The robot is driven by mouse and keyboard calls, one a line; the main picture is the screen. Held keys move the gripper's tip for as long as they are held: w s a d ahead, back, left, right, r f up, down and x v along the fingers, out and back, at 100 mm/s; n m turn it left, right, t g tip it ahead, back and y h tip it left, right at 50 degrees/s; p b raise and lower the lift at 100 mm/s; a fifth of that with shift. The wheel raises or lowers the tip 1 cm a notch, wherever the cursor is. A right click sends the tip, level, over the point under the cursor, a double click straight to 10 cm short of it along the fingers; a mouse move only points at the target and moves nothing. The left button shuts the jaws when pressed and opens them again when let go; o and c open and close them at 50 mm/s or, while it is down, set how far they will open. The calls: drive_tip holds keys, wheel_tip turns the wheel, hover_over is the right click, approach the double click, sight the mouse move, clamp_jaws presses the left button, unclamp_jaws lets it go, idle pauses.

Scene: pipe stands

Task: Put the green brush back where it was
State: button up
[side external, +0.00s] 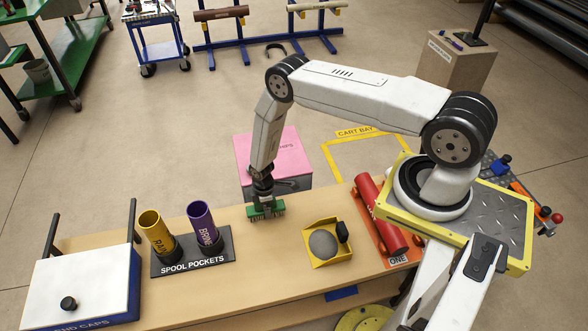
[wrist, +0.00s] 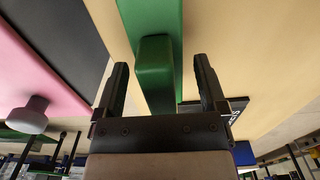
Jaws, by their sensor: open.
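The green brush (side external: 265,211) rests bristles down on the wooden bench, near its far edge, between the spool pockets and the yellow tray. My gripper (side external: 262,195) is right above it, pointing down. In the wrist view the brush's green grip (wrist: 155,75) lies between my two open fingers (wrist: 161,64), with a gap visible on either side. The brush's wider green body (wrist: 150,14) shows beyond it. The bristles are mostly hidden in the wrist view.
A black spool pockets stand (side external: 222,256) holds a yellow tube (side external: 155,228) and a purple tube (side external: 201,219). A yellow tray (side external: 327,258) with a grey disc stands right. A red cylinder (side external: 381,215) lies on an orange mat. A pink-topped box (side external: 268,150) stands behind the bench.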

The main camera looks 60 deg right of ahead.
drive_tip(key=shift+r, duration=5.55)
drive_tip(key=shift+r, duration=0.1)
drive_tip(key=shift+r, duration=0.2)
drive_tip(key=s+a+r+m+t, duration=0.1)
drive_tip(key=s+a+r+m, duration=0.15)
drive_tip(key=r, duration=0.95)
drive_tip(key=s+a+r+m+t, duration=0.15)
drive_tip(key=s+r+m, duration=0.25)
drive_tip(key=r, duration=0.9)
drive_tip(key=s+a+r+m, duration=0.1)
drive_tip(key=s+r+m, duration=0.1)
drive_tip(key=s+r, duration=0.3)
drive_tip(key=shift+s+a, duration=0.4)
drive_tip(key=shift+s, duration=0.8)
